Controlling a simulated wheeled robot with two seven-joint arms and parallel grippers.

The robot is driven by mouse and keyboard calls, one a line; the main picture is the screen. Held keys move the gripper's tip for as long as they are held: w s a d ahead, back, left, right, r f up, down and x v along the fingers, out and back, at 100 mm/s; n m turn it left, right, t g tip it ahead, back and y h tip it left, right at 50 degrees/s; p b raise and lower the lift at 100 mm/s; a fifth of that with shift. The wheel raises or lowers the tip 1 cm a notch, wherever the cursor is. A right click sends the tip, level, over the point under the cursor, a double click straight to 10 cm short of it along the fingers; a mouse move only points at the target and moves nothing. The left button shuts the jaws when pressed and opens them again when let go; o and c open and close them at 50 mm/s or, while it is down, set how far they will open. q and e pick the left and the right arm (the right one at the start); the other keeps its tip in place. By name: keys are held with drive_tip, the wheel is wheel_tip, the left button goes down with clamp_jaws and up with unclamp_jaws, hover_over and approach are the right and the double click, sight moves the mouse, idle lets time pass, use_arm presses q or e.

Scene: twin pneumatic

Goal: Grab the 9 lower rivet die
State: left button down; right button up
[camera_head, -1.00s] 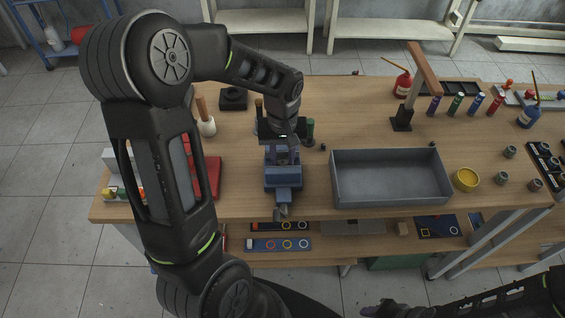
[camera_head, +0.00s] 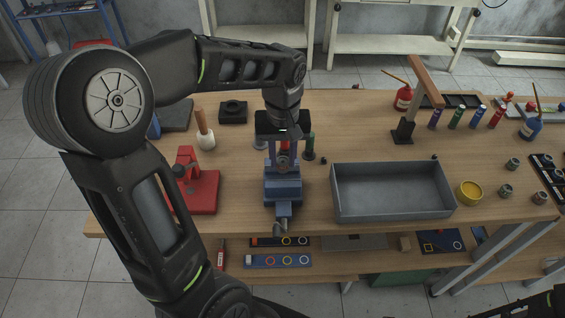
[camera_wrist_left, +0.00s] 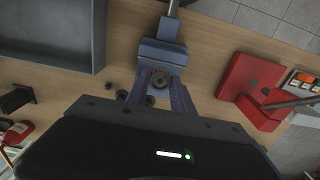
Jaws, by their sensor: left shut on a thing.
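My left gripper (camera_head: 284,163) hangs over the bench just behind the blue vise (camera_head: 283,190), with its two fingers pointing at the vise. In the left wrist view the fingers (camera_wrist_left: 162,90) are shut on a small round dark piece with a ring-like face (camera_wrist_left: 159,79), which looks like a rivet die. No number can be read on it, so I cannot tell if it is the 9 lower die. In that view the vise (camera_wrist_left: 162,54) lies right beyond the fingertips. My right gripper is out of view.
A grey tray (camera_head: 390,216) stands right of the vise and a red press (camera_head: 196,190) left of it. Green (camera_head: 309,147) and grey posts flank the gripper. A wooden-handled tool (camera_head: 204,130) stands at back left. A small dark part (camera_head: 323,161) lies near the tray.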

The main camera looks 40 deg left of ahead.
use_arm(q)
drive_tip(key=s+d+b, duration=0.3)
drive_tip(key=s+d, duration=0.8)
drive_tip(key=s, duration=0.4)
drive_tip(key=shift+w+d, duration=0.1)
drive_tip(key=shift+w, duration=0.1)
